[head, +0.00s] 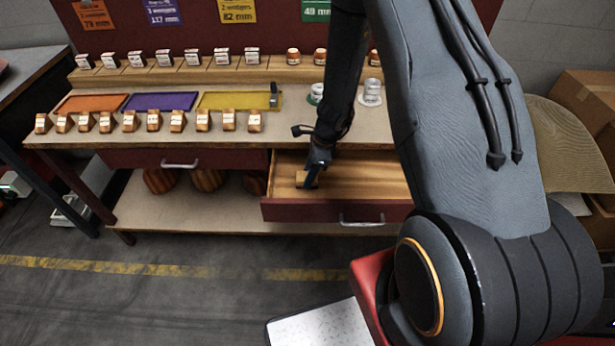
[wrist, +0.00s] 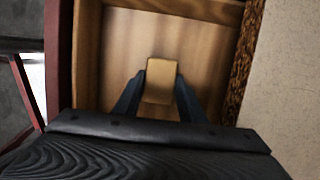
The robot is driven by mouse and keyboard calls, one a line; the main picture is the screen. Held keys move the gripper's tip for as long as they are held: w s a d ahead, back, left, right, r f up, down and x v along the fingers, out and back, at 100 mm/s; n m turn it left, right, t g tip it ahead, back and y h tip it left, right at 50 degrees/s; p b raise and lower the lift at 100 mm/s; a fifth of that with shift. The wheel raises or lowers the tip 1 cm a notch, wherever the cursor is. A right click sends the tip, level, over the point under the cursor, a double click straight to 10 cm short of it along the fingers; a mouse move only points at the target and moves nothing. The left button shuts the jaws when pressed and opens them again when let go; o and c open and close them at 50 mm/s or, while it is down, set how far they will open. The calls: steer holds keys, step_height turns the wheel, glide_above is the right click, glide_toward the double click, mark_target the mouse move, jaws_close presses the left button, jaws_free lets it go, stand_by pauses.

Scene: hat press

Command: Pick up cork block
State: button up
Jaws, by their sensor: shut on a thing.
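The cork block (wrist: 161,78) is a small tan block between the fingers of my gripper (wrist: 160,100) in the wrist view. My gripper is shut on it, with one dark finger on each side. In the head view, my gripper (head: 310,180) reaches down into the open drawer (head: 335,212), and the cork block (head: 300,178) shows partly beside the fingers. The wooden drawer floor (wrist: 120,65) lies beneath the block. I cannot tell whether the block touches the floor.
The workbench (head: 225,143) above the drawer holds a row of small wooden blocks (head: 154,121) and orange, purple and yellow trays (head: 160,102). A closed drawer (head: 180,160) is at left. Jars (head: 371,92) stand near my arm. Open floor lies in front.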

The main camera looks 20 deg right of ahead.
step_height(320, 180, up, 10)
steer(key=b, duration=0.1)
stand_by(0.4)
steer(key=shift+f, duration=0.1)
